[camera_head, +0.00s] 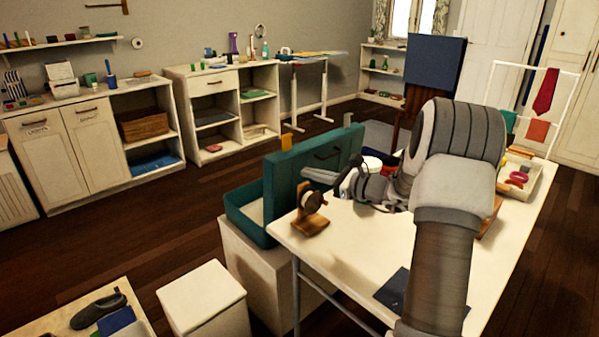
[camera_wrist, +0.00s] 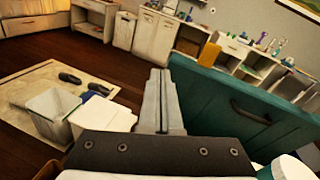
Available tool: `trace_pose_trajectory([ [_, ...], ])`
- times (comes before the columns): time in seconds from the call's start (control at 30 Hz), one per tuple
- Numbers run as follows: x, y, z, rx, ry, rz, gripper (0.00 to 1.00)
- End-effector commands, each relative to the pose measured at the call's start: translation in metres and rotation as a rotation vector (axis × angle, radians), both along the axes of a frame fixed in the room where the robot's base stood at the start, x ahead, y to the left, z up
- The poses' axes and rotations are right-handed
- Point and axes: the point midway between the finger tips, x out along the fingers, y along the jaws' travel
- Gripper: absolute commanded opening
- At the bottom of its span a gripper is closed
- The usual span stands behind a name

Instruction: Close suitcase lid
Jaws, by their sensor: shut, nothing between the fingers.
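The teal suitcase stands open. Its lid (camera_head: 335,158) is raised upright and its base (camera_head: 234,212) lies to the left, behind the table edge. My gripper (camera_head: 306,174) is shut and empty, in front of the lid's table-facing side, fingers pointing left. In the wrist view my gripper (camera_wrist: 160,75) shows its fingers together, with the lid (camera_wrist: 235,105) close on the right. I cannot tell whether they touch. The inside of the base is mostly hidden.
A wooden stand with a dark round item (camera_head: 311,215) stands on the white table (camera_head: 350,262), just below my gripper. A white bin (camera_head: 203,300) and a mat with dark shoes (camera_head: 98,311) are at the lower left. Floor beyond the suitcase is free.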

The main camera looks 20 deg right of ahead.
Motion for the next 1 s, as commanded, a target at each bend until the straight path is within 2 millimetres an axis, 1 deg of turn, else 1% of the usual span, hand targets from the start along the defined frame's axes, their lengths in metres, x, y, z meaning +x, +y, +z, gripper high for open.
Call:
trace_pose_trajectory([
  [0.03, 0.003, -0.022, -0.022, 0.071, -0.008, -0.055, 0.00],
  [0.1, 0.007, -0.046, -0.033, 0.151, -0.025, -0.118, 0.00],
  [0.2, 0.009, -0.070, -0.044, 0.227, -0.044, -0.180, 0.00],
  [0.3, 0.010, -0.081, -0.048, 0.263, -0.054, -0.209, 0.00],
  [0.43, 0.018, -0.080, -0.047, 0.271, -0.057, -0.213, 0.00],
  [0.53, 0.032, -0.074, -0.047, 0.269, -0.057, -0.211, 0.00],
  [0.9, 0.106, -0.047, -0.041, 0.268, -0.056, -0.210, 0.00],
  [1.0, 0.121, -0.043, -0.040, 0.267, -0.055, -0.210, 0.00],
])
